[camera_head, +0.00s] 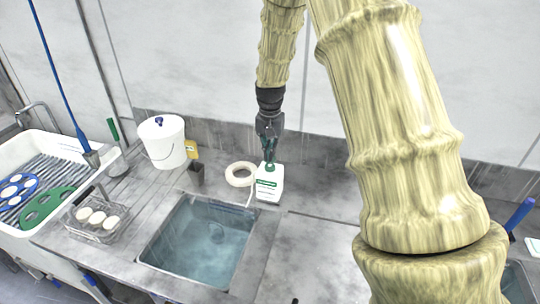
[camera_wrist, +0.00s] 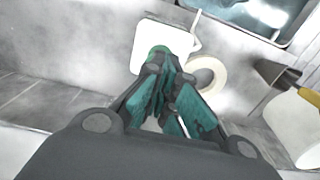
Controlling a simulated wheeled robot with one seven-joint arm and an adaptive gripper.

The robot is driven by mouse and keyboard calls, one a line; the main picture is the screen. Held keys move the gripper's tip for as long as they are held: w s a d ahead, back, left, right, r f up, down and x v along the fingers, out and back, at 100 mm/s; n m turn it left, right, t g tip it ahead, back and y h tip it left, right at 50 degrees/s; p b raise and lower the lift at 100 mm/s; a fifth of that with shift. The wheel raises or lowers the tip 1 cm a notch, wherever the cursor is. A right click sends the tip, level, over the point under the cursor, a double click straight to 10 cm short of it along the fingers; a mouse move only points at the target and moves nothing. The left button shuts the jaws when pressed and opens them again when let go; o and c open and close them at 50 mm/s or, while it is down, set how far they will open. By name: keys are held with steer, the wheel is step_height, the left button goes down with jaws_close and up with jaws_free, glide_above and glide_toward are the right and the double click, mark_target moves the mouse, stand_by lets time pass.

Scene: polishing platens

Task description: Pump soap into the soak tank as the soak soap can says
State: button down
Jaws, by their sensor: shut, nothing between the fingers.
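The soap can (camera_head: 270,188) is a white container with a green label, upright on the counter at the back right corner of the soak tank. Its thin pale spout reaches toward the tank; it also shows in the wrist view (camera_wrist: 150,38). The soak tank (camera_head: 263,246) is a sunken square basin of bluish water; a corner shows in the wrist view (camera_wrist: 283,38). My gripper (camera_head: 270,158) points down directly over the can's top, shut and empty. Its teal fingers hide most of the pump top, so I cannot tell whether they touch it. The label is too small to read.
A cream ring (camera_head: 239,182) lies left of the can. The counter right of the can is clear.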

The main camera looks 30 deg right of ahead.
steer(key=shift+s+f, duration=0.1)
steer(key=shift+f, duration=0.3)
steer(key=shift+r, duration=0.2)
steer(key=shift+r+p, duration=1.6)
steer(key=shift+r, duration=0.1)
steer(key=shift+f+b, duration=0.45)
steer(key=shift+f, duration=1.4)
steer(key=shift+r+p, duration=1.55)
steer(key=shift+r, duration=0.3)
